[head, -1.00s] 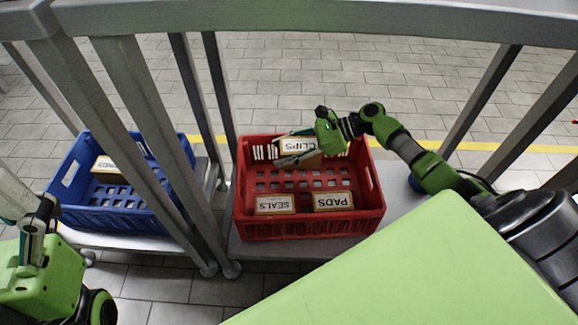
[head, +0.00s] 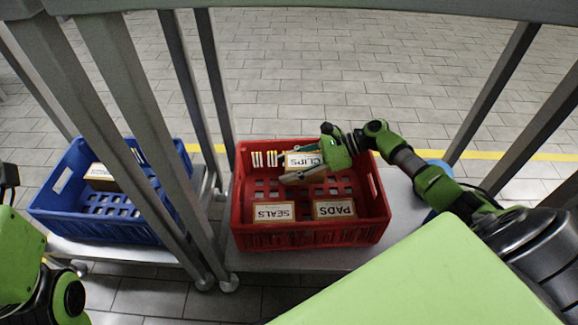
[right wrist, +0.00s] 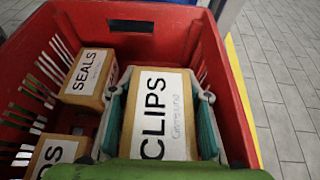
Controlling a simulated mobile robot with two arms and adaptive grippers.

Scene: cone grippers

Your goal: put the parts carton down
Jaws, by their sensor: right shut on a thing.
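The parts carton, a brown box with a white CLIPS label (head: 301,160), is inside the far part of the red crate (head: 310,239). My right gripper (head: 294,168) is shut on it, one finger on each side. The right wrist view also shows the CLIPS carton (right wrist: 160,112) between the teal finger pads. Its underside is hidden, so I cannot tell whether it touches the crate floor. The SEALS carton (head: 274,212) and PADS carton (head: 334,210) stand along the crate's near side. Only part of my left arm shows at the left edge; its gripper is out of view.
A blue crate (head: 105,231) with a carton (head: 100,172) in it stands to the left. Grey frame posts (head: 184,90) rise between the crates and at the right. Part of the red crate's slotted floor is bare. A yellow line (head: 480,155) crosses the tiled floor behind.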

